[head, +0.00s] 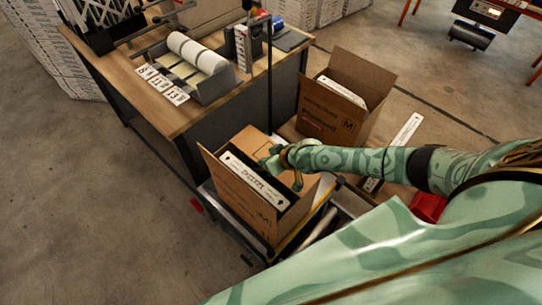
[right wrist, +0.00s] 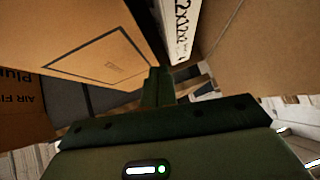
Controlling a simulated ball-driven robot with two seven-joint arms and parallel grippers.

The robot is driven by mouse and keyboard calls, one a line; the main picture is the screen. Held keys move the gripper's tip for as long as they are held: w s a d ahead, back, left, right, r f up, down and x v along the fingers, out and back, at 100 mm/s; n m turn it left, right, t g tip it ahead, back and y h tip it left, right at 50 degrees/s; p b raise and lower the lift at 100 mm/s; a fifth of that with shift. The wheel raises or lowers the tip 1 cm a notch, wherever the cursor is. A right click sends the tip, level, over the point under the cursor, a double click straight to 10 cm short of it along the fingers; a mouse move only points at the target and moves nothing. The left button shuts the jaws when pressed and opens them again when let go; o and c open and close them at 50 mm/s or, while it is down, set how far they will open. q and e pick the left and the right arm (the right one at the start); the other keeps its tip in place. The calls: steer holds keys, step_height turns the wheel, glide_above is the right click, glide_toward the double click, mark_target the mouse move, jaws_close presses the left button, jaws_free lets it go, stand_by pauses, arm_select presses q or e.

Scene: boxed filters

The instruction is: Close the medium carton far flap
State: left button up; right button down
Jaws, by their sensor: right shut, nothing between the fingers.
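An open brown carton (head: 262,213) marked M stands on a low cart, with a white boxed filter (head: 252,178) upright inside. Its far flap (head: 250,144) shows as a brown panel at the far side, partly behind my gripper; its exact angle is hard to tell. Another flap stands out at the left. My right gripper (head: 268,163) is shut and empty at the far side of the carton, beside that flap. In the right wrist view the closed fingers (right wrist: 158,86) are between cardboard panels, with the white filter (right wrist: 178,28) just beyond. My left gripper is not in view.
A second open carton (head: 335,118), also marked M and holding a white box, stands behind. A wooden workbench (head: 120,80) with a roller device and number cards is at the back left. A dark upright post (head: 269,85) rises close behind the near carton.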

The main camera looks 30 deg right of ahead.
step_height(320, 180, up, 4)
steer(key=p, duration=0.4)
steer(key=shift+r+p, duration=0.25)
steer(key=shift+p, duration=0.1)
steer(key=a+p+v, duration=0.1)
steer(key=p+v, duration=0.1)
steer(key=v, duration=0.7)
steer(key=shift+s, duration=0.45)
steer(key=shift+s+d+f, duration=0.1)
steer(key=shift+s, duration=0.1)
